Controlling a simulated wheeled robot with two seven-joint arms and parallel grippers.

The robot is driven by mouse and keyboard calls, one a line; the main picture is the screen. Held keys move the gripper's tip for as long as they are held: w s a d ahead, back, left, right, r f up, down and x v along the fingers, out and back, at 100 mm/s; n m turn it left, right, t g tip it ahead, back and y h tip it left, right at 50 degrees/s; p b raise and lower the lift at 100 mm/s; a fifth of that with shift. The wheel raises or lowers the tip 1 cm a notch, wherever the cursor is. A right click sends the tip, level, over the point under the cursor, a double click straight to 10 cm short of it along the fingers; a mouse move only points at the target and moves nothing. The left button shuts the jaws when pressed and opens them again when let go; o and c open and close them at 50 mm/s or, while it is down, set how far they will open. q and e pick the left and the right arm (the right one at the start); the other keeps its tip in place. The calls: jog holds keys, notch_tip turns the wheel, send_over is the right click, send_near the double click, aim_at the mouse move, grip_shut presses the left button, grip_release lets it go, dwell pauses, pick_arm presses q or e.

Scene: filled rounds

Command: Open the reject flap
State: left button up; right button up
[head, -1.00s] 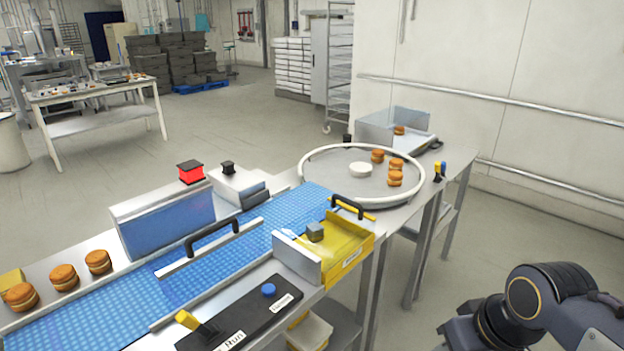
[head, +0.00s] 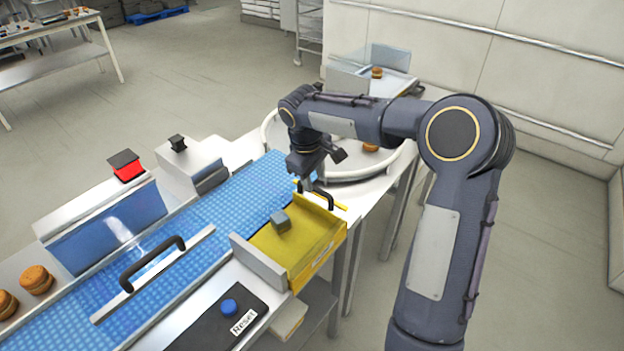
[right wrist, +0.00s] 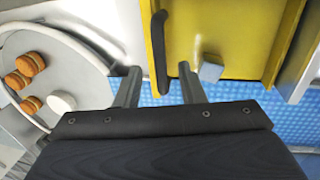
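A yellow tray-like chute (head: 315,238) stands beside the blue belt, and a black handle (head: 331,201) is at its far edge. I take this yellow part with the handle for the reject flap, though its label is too small to read. In the right wrist view the handle (right wrist: 159,45) runs along the yellow edge. My right gripper (head: 313,186) is over the handle end of the chute. Its fingers (right wrist: 160,80) are apart, with the handle's near end between them in the picture; I cannot tell whether they touch it. My left gripper is out of view.
A grey block (head: 281,221) is on the chute. A second black handle (head: 150,262) sits on a bar across the blue belt (head: 215,215). A blue button (head: 229,306) marked Reset is in front. A round table (right wrist: 70,70) with filled rounds lies beyond.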

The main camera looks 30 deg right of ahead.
jog(key=shift+w+d+f, duration=0.1)
jog(key=shift+d+f, duration=0.05)
jog(key=shift+f, duration=0.55)
jog(key=shift+d+f, duration=0.15)
jog(key=shift+f, duration=0.55)
grip_shut()
